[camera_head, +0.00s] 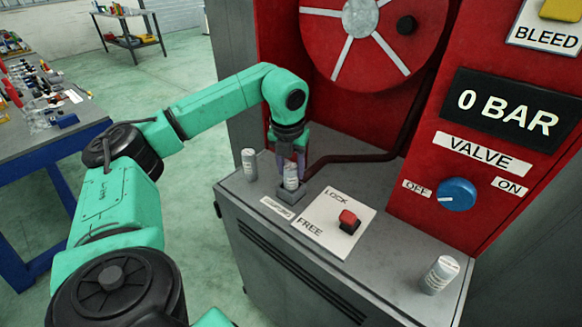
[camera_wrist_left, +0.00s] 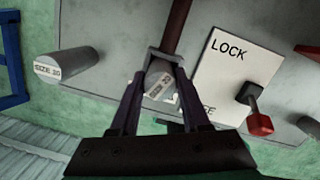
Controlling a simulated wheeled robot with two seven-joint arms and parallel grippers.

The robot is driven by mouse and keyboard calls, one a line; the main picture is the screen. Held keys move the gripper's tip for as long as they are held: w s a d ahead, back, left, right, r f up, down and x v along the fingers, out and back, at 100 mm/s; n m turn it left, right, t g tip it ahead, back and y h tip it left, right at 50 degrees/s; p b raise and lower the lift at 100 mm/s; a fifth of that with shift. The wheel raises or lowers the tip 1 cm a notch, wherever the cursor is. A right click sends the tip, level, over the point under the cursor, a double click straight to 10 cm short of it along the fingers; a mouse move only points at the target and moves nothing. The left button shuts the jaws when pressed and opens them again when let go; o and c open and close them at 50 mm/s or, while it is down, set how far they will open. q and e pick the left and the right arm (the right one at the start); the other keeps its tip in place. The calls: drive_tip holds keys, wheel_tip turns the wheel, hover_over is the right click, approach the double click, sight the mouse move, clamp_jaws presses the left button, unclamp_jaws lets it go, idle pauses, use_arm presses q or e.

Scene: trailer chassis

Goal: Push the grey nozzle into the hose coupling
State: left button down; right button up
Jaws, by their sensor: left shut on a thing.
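My left gripper (camera_head: 289,170) reaches down over the bench and is shut on a grey nozzle (camera_head: 291,178) with a pale label. The nozzle stands upright at the grey hose coupling (camera_head: 289,194), a small block on the bench. In the left wrist view, the nozzle (camera_wrist_left: 159,84) sits between the fingers, with the coupling (camera_wrist_left: 163,58) around or just beyond its end. How deep the nozzle is in the coupling I cannot tell. The dark red hose (camera_head: 350,157) runs to the coupling. My right gripper is not in view.
Another labelled grey nozzle (camera_head: 249,164) stands left of the coupling, and a third (camera_head: 440,274) at the bench's right. A red-knobbed lever (camera_head: 348,221) stands on the LOCK/FREE plate (camera_head: 325,235). Behind are the blue valve knob (camera_head: 457,194) and the 0 BAR display (camera_head: 506,112).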

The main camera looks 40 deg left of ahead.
use_arm(q)
drive_tip(key=shift+f, duration=0.15)
drive_tip(key=shift+c, duration=1.9)
unclamp_jaws()
drive_tip(key=shift+r, duration=0.2)
drive_tip(key=r, duration=0.6)
drive_tip(key=s+r, duration=0.1)
drive_tip(key=r, duration=0.1)
drive_tip(key=shift+s+d+r+b, duration=0.1)
drive_tip(key=shift+d+r+b, duration=0.25)
drive_tip(key=shift+r, duration=0.05)
drive_tip(key=r, duration=0.1)
drive_tip(key=r+p, duration=0.1)
drive_tip(key=r, duration=0.1)
drive_tip(key=shift+s, duration=0.3)
